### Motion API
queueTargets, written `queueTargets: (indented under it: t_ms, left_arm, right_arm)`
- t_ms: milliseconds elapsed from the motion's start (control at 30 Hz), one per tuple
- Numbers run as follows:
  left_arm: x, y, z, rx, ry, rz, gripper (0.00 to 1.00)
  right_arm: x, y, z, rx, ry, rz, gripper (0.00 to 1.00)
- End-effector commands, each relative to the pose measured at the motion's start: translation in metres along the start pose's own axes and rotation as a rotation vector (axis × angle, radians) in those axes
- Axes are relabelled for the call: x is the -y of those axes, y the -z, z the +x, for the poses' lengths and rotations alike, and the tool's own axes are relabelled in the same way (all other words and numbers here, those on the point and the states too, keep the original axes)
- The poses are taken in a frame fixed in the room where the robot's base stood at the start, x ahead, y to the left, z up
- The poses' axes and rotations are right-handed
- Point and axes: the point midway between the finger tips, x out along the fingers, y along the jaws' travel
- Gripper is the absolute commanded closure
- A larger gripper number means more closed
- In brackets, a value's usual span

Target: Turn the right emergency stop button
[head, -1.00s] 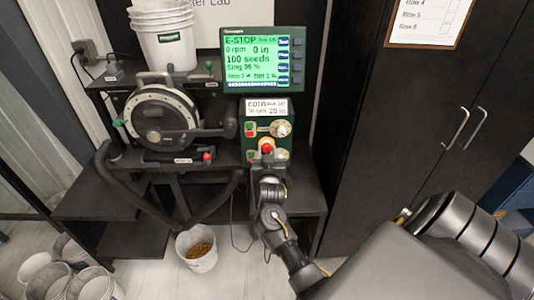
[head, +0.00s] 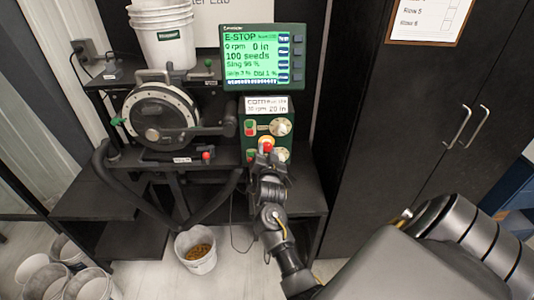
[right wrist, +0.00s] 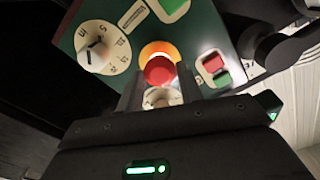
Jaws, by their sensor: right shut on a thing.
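The right emergency stop button (head: 267,146) is a red mushroom head on a yellow ring, on the front of the green control box (head: 249,155). In the right wrist view the red button (right wrist: 159,69) sits between my two finger tips, in front of its orange-yellow ring. My right gripper (head: 267,159) reaches up to it from below and is shut on it; the fingers hide part of the button in the head view. The display (head: 262,57) above reads E-STOP and 0 rpm. My left gripper is not in view.
A dial knob (right wrist: 95,47) and a red-green switch (right wrist: 213,68) flank the button. Another red button (head: 207,155) is on the seed meter stand at left. A bucket of seeds (head: 197,251) stands on the floor. Black cabinet doors (head: 430,120) are at right.

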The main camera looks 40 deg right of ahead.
Motion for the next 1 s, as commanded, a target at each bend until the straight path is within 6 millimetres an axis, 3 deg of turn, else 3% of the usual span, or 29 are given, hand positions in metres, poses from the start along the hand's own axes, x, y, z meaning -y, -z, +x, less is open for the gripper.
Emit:
queueTargets:
  t_ms: [700, 733, 867, 1000]
  left_arm:
    - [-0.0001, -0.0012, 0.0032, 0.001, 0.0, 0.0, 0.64]
    - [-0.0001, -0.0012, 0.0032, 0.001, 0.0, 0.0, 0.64]
    - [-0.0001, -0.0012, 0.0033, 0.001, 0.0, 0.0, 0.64]
    - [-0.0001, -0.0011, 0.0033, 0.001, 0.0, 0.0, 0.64]
  right_arm:
    - [0.0008, 0.0022, 0.0013, -0.004, 0.002, 0.088, 0.86]
    - [0.0008, 0.0023, 0.0014, -0.004, 0.002, 0.088, 0.61]
    - [0.0006, 0.0019, 0.0012, -0.003, 0.001, 0.088, 0.44]
    - [0.0002, 0.0013, 0.0009, -0.002, 0.001, 0.088, 0.42]
